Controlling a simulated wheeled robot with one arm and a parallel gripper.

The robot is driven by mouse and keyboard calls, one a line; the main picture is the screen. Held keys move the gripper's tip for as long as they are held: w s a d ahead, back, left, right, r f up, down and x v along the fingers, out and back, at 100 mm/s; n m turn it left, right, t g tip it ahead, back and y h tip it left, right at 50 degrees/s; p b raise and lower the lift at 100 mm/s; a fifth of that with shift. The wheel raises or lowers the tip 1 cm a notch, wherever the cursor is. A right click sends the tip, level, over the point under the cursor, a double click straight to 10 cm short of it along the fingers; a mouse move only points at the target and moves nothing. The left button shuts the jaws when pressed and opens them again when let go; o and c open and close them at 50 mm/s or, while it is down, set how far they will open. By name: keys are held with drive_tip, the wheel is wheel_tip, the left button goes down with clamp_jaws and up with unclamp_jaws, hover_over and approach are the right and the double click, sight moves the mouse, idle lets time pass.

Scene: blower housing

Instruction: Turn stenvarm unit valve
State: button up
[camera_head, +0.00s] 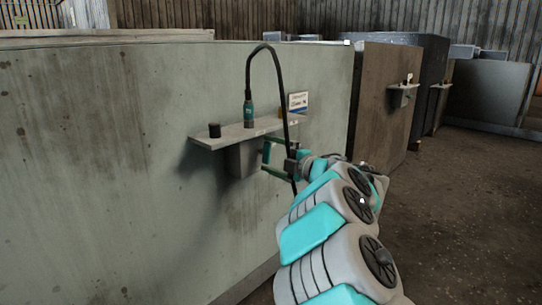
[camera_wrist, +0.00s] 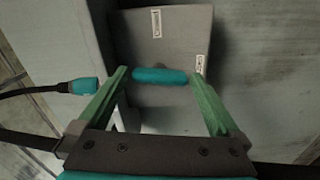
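The valve shows in the wrist view as a teal bar handle (camera_wrist: 160,76) lying crosswise on the face of a grey box (camera_wrist: 170,40). My gripper (camera_wrist: 160,74) has its green fingers spread wide, with the handle between the fingertips. The handle's ends are close to both fingers; I cannot tell whether they touch. In the head view my gripper (camera_head: 266,157) is at the right side of the grey box (camera_head: 241,160) under a wall shelf. The handle is not clearly visible there.
The shelf (camera_head: 225,136) carries a black knob (camera_head: 214,130) and a teal plug (camera_head: 248,112) whose black cable loops over near my wrist. The plug also shows left of my fingers in the wrist view (camera_wrist: 83,86). A label (camera_head: 298,102) is on the panel. Floor is open at right.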

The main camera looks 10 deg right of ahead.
drive_tip(key=p+v, duration=0.1)
drive_tip(key=v, duration=0.6)
drive_tip(key=shift+s+d, duration=0.2)
drive_tip(key=shift+s, duration=0.1)
